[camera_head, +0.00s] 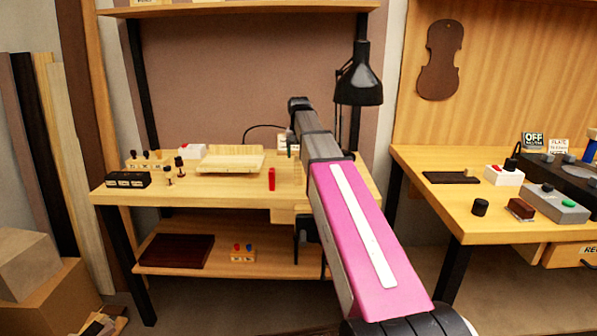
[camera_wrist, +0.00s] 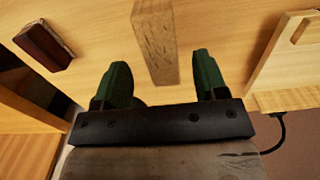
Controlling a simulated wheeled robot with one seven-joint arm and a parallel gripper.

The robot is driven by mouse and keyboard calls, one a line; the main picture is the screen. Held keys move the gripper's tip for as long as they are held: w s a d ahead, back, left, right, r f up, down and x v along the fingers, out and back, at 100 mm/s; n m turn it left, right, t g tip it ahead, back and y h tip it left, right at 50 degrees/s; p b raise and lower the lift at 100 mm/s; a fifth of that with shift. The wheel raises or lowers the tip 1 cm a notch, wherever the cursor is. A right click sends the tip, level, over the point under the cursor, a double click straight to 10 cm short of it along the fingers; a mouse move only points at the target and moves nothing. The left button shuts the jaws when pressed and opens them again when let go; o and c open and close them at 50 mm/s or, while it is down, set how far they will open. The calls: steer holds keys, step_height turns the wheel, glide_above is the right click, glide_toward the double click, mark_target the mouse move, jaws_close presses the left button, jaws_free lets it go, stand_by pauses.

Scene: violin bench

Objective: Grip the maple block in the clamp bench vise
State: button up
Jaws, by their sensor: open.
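In the wrist view, my gripper (camera_wrist: 160,72) shows two green fingers standing wide apart on a black bar, with nothing held between them. A pale brown block with streaked grain (camera_wrist: 158,45), which looks like the maple block, stands out ahead of the fingers and in line with the gap. Its lower end reaches into the gap, clear of both fingers. In the head view my pink and grey arm covers the block and my gripper. A dark fitting (camera_head: 305,229) under the bench's front edge may be part of the vise; its jaws cannot be made out.
A pale wooden cradle (camera_head: 231,159) and a red upright piece (camera_head: 272,179) stand on the left bench (camera_head: 215,193). In the wrist view a dark red-brown block (camera_wrist: 43,46) lies left. A black lamp (camera_head: 358,85) hangs over the bench's right end. Bare bench surrounds the block.

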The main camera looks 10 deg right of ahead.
mark_target(299, 164)
step_height(299, 164, down, 5)
steer(key=shift+s+a+r, duration=0.1)
steer(key=shift+s, duration=0.05)
steer(key=c, duration=1.1)
steer(key=shift+r, duration=0.1)
